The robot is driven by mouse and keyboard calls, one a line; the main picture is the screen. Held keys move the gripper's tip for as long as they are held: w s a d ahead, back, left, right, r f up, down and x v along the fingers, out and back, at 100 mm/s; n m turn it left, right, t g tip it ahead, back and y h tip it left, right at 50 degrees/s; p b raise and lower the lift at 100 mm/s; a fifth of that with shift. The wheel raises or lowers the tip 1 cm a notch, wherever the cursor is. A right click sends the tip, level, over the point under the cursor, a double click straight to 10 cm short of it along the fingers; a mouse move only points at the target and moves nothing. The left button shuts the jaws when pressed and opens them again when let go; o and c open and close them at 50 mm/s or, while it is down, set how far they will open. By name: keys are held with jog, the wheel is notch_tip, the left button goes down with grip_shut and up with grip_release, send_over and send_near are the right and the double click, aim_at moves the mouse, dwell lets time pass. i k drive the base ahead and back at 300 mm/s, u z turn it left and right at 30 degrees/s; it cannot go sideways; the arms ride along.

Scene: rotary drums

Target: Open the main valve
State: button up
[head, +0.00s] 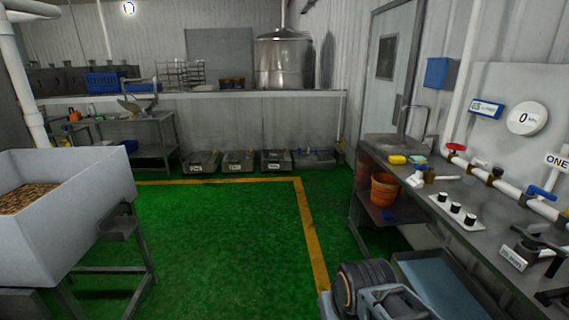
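A white pipe runs along the back of the right-hand bench at the right of the head view. A red-handled valve (456,148) sits on its left part, and a blue-handled valve (542,192) sits further right. The blue handle looks slanted to the pipe, but its exact setting is too small to tell. No readable label marks either one as the main valve. A round white gauge (527,118) above the pipe shows 0. I cannot make out my gripper. A dark arm joint (365,288), apparently mine, shows at the bottom, well apart from both valves.
The right bench (478,232) holds a sponge, a white plate (455,212) with black-topped pieces, and dark equipment with a label (513,258). An orange bucket (384,189) stands below. A grey bin (85,195) is at left. Green floor (220,230) is clear between.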

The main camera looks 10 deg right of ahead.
aim_at(455, 147)
jog(key=u, duration=0.1)
jog(key=i, duration=2.35)
jog(key=z, duration=0.65)
jog(key=i, duration=2.05)
jog(key=z, duration=1.45)
jog(key=i, duration=0.85)
jog(key=z, duration=0.4)
